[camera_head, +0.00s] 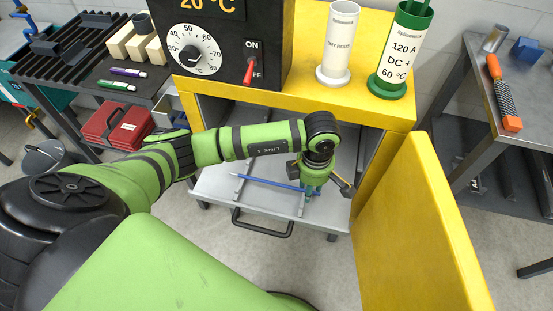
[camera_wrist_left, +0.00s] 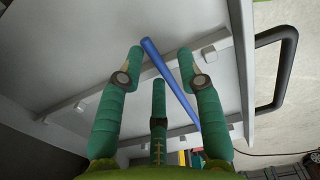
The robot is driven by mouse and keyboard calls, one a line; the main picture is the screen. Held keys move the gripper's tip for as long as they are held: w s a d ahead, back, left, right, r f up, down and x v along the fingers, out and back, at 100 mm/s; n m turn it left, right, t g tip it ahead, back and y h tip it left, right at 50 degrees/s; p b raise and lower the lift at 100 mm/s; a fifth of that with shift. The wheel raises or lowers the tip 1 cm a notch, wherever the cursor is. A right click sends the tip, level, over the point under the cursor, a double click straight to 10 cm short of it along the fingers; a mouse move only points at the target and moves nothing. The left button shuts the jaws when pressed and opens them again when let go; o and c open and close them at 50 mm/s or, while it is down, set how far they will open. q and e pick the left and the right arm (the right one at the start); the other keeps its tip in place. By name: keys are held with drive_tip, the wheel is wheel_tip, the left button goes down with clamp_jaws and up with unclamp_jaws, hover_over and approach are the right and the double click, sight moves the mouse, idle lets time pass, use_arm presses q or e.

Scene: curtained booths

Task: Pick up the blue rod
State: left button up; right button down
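The blue rod (camera_head: 268,183) lies on a pulled-out grey metal drawer (camera_head: 215,187) of the yellow cabinet. In the head view its right end runs behind my left gripper (camera_head: 310,190), which points down over the drawer. In the left wrist view the blue rod (camera_wrist_left: 171,77) slants between the spread teal fingers of my left gripper (camera_wrist_left: 161,58). The fingers are open, with gaps on both sides of the rod. Whether any finger touches the rod is unclear. My right gripper is not in view.
The yellow cabinet's open door (camera_head: 415,235) stands right of the drawer. A black drawer handle (camera_head: 262,228) sticks out in front. A white tube (camera_head: 338,45) and a green tube (camera_head: 400,50) stand on top. A red case (camera_head: 117,127) is at left.

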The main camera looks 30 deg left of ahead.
use_arm(q)
drive_tip(key=shift+f, duration=0.1)
drive_tip(key=shift+c, duration=0.4)
clamp_jaws()
